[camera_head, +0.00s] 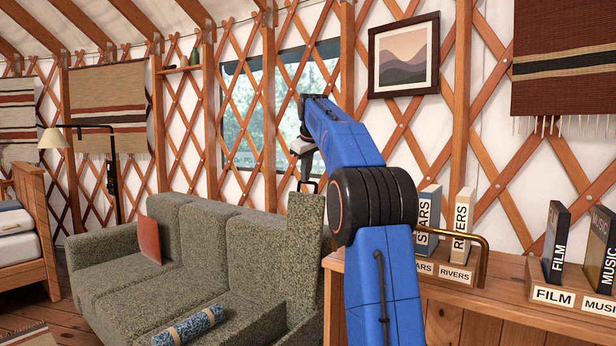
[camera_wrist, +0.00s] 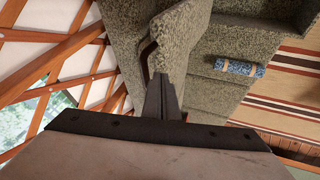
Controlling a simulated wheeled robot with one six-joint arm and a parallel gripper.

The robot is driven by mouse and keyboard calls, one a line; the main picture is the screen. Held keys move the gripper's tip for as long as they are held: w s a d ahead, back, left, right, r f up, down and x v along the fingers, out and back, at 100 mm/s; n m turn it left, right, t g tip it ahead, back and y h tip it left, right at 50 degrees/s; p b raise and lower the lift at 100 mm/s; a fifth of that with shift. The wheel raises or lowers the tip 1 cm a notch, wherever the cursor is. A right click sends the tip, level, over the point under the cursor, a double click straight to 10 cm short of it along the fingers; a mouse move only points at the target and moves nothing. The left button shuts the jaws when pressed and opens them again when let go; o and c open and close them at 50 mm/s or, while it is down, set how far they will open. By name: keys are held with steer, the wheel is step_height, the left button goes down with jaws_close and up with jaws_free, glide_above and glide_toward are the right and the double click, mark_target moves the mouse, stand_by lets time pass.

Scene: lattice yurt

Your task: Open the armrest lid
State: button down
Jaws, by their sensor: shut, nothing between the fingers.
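The armrest lid (camera_head: 305,235) is a green-grey upholstered panel at the right end of the sofa. It stands up steeply, higher than the seat, in the head view. It also shows in the wrist view (camera_wrist: 186,35), just beyond my fingers. A dark bent handle (camera_wrist: 148,55) runs along its left edge there. My gripper (camera_head: 306,183) is at the top of the raised lid in the head view. In the wrist view my gripper (camera_wrist: 163,85) is shut and empty, close beside the handle and lid. I cannot tell whether it touches them.
The green sofa (camera_head: 180,245) holds a red cushion (camera_head: 149,240) and a blue roll (camera_head: 188,327). A wooden cabinet (camera_head: 470,300) with books stands at the right. The lattice wall (camera_head: 235,130) with a window is close behind the sofa.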

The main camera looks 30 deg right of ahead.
steer(key=v, duration=1.1)
steer(key=shift+a+r, duration=0.15)
steer(key=shift+a, duration=0.05)
steer(key=shift+w, duration=0.1)
steer(key=s+a+f+m+y, duration=0.1)
steer(key=s+a+f, duration=0.6)
steer(key=s+a, duration=0.3)
steer(key=s+a+f, duration=0.8)
steer(key=s+a, duration=0.2)
steer(key=s+a+f, duration=0.4)
steer(key=s+f, duration=0.8)
steer(key=f, duration=0.3)
steer(key=s+a+f+m+y, duration=0.1)
steer(key=s+a+f, duration=0.4)
steer(key=s+f, duration=0.7)
step_height(320, 180, down, 3)
steer(key=shift+s+r+m+g, duration=0.1)
steer(key=shift+s+m+g, duration=0.2)
steer(key=shift+s+g, duration=0.1)
